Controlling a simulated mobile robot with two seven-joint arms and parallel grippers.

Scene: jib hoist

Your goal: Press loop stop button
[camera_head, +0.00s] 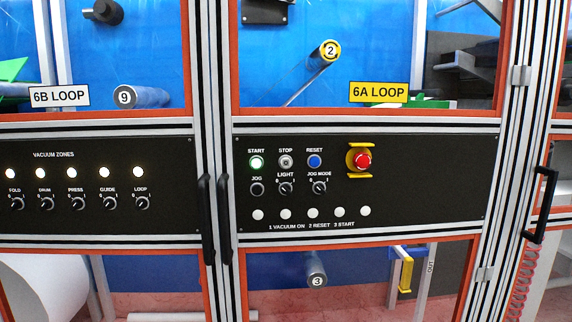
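The stop button (286,162) is a small grey round button under the label STOP, on the black control panel (430,190) below the 6A LOOP sign (378,92). It sits between the lit green-white start button (257,162) and the blue reset button (315,161). Nothing covers it. Neither of my grippers shows in the head view.
A red emergency stop (363,160) with a yellow guard sticks out right of the buttons. Black door handles (208,220) stand at the middle post, another (541,205) at the right. The left panel (80,218) has vacuum knobs and lit lamps.

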